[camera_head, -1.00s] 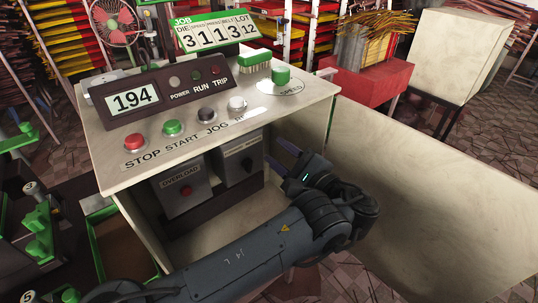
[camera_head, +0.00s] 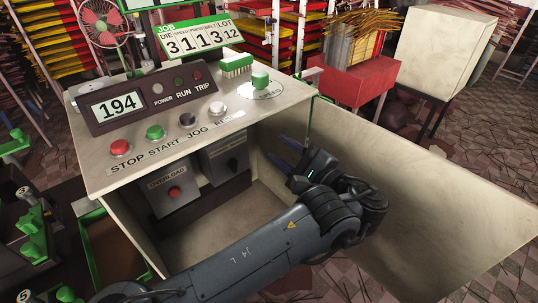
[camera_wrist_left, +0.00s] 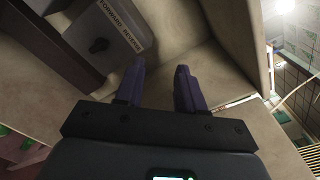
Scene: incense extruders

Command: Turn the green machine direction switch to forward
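The direction switch box (camera_head: 226,158) is a grey box inside the open cabinet, under the front edge of the sloped control panel. Its round dark knob (camera_wrist_left: 99,45) and a white label reading FORWARD REVERSE (camera_wrist_left: 121,27) show in the left wrist view, at upper left. I cannot tell which word the knob points to. My left gripper (camera_head: 284,152) is open and empty, with two purple fingers. It is apart from the switch, to its right in the head view. In the left wrist view the fingers (camera_wrist_left: 158,75) point up, right of the knob. My right gripper is out of view.
An overload box (camera_head: 174,190) with a red button is left of the switch. The panel (camera_head: 120,172) carries coloured buttons and a green speed knob (camera_head: 261,80) above. The cabinet's open door (camera_head: 400,180) spreads to the right, behind my left arm.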

